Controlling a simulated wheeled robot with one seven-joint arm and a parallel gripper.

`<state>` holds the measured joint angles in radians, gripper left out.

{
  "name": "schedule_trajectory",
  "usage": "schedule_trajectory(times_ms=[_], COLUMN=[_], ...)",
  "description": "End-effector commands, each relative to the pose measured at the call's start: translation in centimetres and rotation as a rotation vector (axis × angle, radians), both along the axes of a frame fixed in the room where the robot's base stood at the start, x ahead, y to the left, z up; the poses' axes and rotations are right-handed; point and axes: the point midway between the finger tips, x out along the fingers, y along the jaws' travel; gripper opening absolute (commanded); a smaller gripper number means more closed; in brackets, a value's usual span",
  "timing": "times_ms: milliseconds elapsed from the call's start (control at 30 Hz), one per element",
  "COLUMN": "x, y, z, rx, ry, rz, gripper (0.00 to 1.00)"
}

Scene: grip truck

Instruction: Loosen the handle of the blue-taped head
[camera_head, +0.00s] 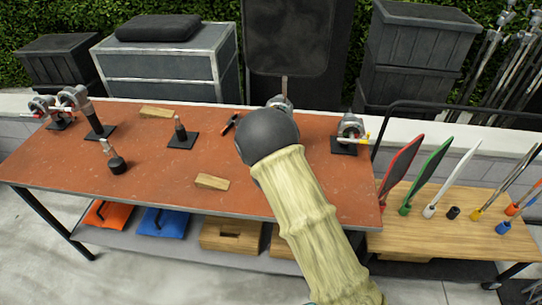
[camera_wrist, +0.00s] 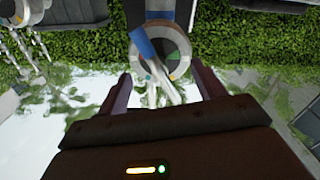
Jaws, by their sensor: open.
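The blue-taped head is a grey round grip head (camera_wrist: 176,45) in the wrist view, seen upside down, with a strip of blue tape (camera_wrist: 143,43). A pale handle (camera_wrist: 152,92) reaches from it toward my gripper. My gripper (camera_wrist: 161,74) is open, with one finger on each side of the head and handle; I cannot tell if either finger touches. In the head view, a grey head (camera_head: 281,103) shows just behind my dark wrist, which hides its lower part and my gripper.
Other grip heads stand on the red-brown table (camera_head: 150,190): one at right with a yellow handle (camera_head: 349,129), two at far left (camera_head: 76,98). Stubby posts, wooden wedges (camera_head: 211,182) and a dark tool share it. A cart (camera_head: 440,240) with coloured flags adjoins right.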

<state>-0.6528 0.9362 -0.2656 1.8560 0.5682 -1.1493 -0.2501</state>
Motion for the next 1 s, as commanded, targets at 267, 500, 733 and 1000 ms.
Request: schedule_trajectory(times_ms=[267, 500, 733, 1000], x=[-5.0, -9.6, -13.3, -14.3], y=[0.3, 0.4, 0.6, 0.5], z=[-0.2, -0.3, -0.2, 0.0], rx=[0.001, 0.000, 0.000, 0.000], ry=[0.000, 0.002, 0.000, 0.000], rz=[0.002, 0.001, 0.001, -0.001], gripper=[0.68, 0.68, 0.68, 0.68])
